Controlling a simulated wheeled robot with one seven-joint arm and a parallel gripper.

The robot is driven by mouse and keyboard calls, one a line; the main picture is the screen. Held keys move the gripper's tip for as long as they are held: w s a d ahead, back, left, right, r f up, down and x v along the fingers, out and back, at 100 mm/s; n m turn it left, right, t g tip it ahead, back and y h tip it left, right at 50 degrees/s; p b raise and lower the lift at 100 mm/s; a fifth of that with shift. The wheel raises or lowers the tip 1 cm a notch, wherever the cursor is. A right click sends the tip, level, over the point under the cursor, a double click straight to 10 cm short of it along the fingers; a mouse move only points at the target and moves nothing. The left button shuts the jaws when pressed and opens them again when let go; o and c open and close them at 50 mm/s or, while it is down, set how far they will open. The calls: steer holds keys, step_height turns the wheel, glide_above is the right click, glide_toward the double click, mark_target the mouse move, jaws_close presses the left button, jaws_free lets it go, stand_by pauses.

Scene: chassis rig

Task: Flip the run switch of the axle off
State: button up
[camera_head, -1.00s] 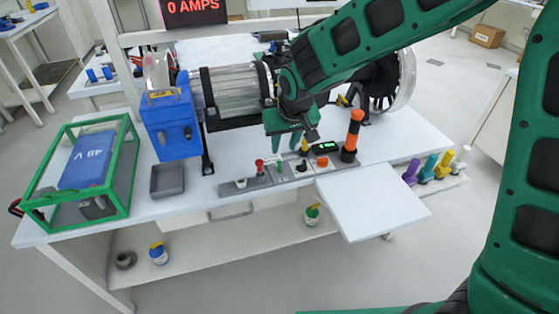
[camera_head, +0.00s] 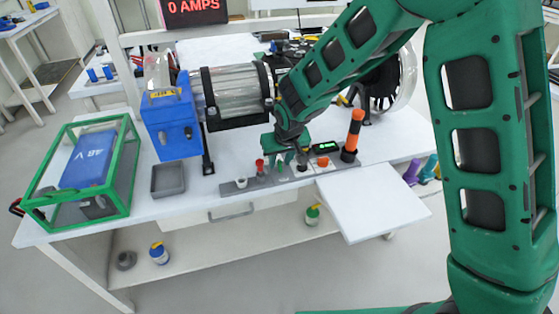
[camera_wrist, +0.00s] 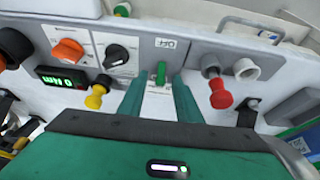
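The run switch looks to be the small green lever (camera_wrist: 161,73) on the grey control panel (camera_wrist: 188,54), in the wrist view. In the head view my gripper (camera_head: 285,160) is low over the panel (camera_head: 262,183) and largely hides the lever. The axle rig, with a blue box (camera_head: 172,125) and clear cylinder (camera_head: 237,90), stands behind.
Close by are a red plunger knob (camera_wrist: 219,93), a yellow knob (camera_wrist: 95,99), a black rotary knob (camera_wrist: 117,55) and an orange knob (camera_wrist: 68,51). An orange-black post (camera_head: 352,135) stands right of the gripper. A red display (camera_head: 193,11) reads 0 AMPS.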

mark_target(280, 166)
steer(key=shift+c, duration=0.3)
jaws_close()
steer(key=shift+s, duration=0.1)
steer(key=shift+s+d+t+y, duration=0.1)
steer(key=shift+s+t+y, duration=0.15)
steer(key=shift+t, duration=0.4)
steer(key=shift+s+d+t+y, duration=0.15)
steer(key=shift+s+t, duration=0.1)
steer(key=shift+t, duration=0.4)
steer(key=t, duration=0.1)
steer(key=s+t, duration=0.1)
steer(key=shift+s+d+f+t+y, duration=0.1)
steer(key=shift+f+t+y, duration=0.1)
steer(key=shift+t+y, duration=0.15)
steer(key=shift+s+f+t+y, duration=0.1)
steer(key=shift+s+t+y, duration=0.15)
steer(key=shift+t, duration=0.7)
steer(key=shift+s+d+t, duration=0.1)
steer(key=shift+t, duration=0.3)
steer(key=shift+d, duration=0.1)
